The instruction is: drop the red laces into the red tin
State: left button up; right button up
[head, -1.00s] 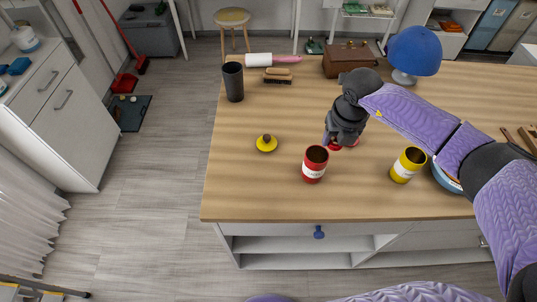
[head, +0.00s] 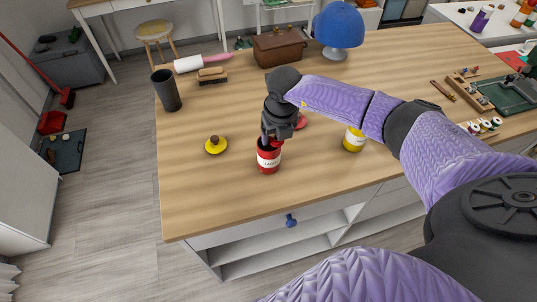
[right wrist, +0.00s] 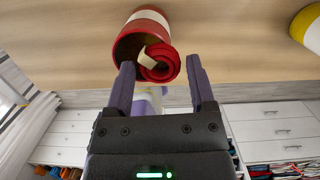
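The red tin (head: 268,160) stands upright on the table near its front edge. It shows from above in the right wrist view (right wrist: 147,19), mouth towards the camera. The red laces (right wrist: 166,72), a roll with a pale band, lie at the tin's mouth, seemingly partly inside it. In the head view they are hard to make out. My right gripper (head: 273,140) is right over the tin. In the right wrist view its fingers (right wrist: 161,64) stand wide apart on either side of the roll, with a thin gap showing. My left gripper is out of view.
A yellow lid (head: 216,145) lies left of the tin and a red lid (head: 301,122) behind it to the right. A yellow tin (head: 353,140) stands to the right, partly behind my arm. A dark cup (head: 166,91) stands at the left edge. The tabletop front left is clear.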

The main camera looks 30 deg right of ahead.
aim_at(279, 143)
jog(key=shift+o, duration=1.2)
jog(key=shift+r, duration=0.1)
notch_tip(279, 143, up, 10)
jog(key=s+p, duration=0.1)
jog(key=shift+s+a, duration=0.15)
jog(key=shift+s, duration=0.1)
jog(key=shift+f, duration=0.2)
